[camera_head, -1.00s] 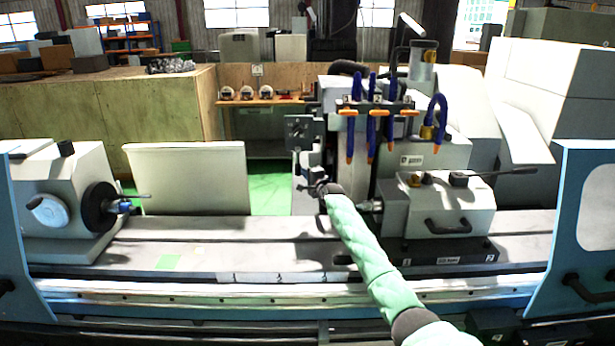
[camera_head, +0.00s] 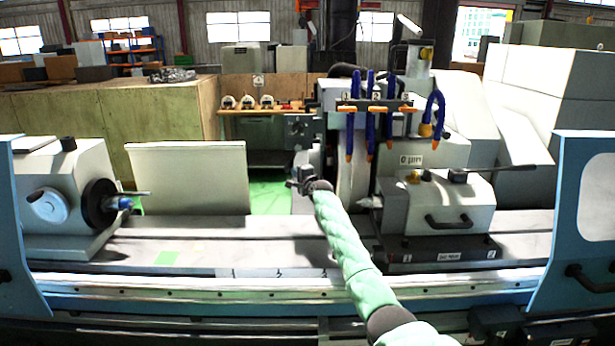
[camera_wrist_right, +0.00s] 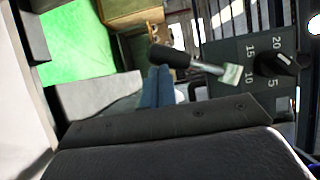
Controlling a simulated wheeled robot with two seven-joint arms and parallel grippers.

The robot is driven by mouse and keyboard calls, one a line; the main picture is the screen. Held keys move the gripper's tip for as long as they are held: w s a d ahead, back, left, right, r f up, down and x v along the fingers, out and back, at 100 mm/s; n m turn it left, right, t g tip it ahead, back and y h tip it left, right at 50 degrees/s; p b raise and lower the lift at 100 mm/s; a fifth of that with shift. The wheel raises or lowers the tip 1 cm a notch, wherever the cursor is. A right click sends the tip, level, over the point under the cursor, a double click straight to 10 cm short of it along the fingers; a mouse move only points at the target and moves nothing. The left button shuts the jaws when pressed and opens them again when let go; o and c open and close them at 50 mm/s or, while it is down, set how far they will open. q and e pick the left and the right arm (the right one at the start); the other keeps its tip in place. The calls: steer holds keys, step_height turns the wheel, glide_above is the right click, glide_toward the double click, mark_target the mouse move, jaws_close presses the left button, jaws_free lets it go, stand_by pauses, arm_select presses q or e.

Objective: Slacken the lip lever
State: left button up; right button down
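In the right wrist view a lever with a black grip and a pale metal rod (camera_wrist_right: 208,67) lies beside a grey plate with a dark dial marked 5 to 20. I take it for the lip lever, but no label on it confirms this. In the head view the grey dial plate (camera_head: 299,131) stands left of the grinding wheel, and the lever is too small to make out. My right gripper (camera_head: 300,180) is below that plate. Two blue strips show near the lever in the wrist view, and I cannot tell the finger opening. My left gripper is out of view.
Blue coolant hoses (camera_head: 370,120) hang right of the dial plate. The tailstock (camera_head: 445,200) stands right of my right arm, the workhead (camera_head: 65,190) far left. The table between workhead and my arm (camera_head: 215,235) is clear.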

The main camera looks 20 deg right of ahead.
arm_select(q)
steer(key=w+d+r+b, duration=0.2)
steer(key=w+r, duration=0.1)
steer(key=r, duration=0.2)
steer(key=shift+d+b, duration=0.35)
steer(key=shift+b, duration=0.05)
arm_select(e)
steer(key=shift+m+t, duration=0.4)
steer(key=shift+m, duration=0.3)
steer(key=shift+w+a+r, duration=0.2)
steer(key=shift+a+r, duration=0.15)
steer(key=shift+a, duration=0.45)
steer(key=shift+w+a+r, duration=0.25)
steer(key=shift+a+r, duration=0.05)
steer(key=shift+a, duration=0.45)
steer(key=shift+w+a+r, duration=0.2)
steer(key=shift+a+r, duration=0.15)
steer(key=shift+a, duration=0.45)
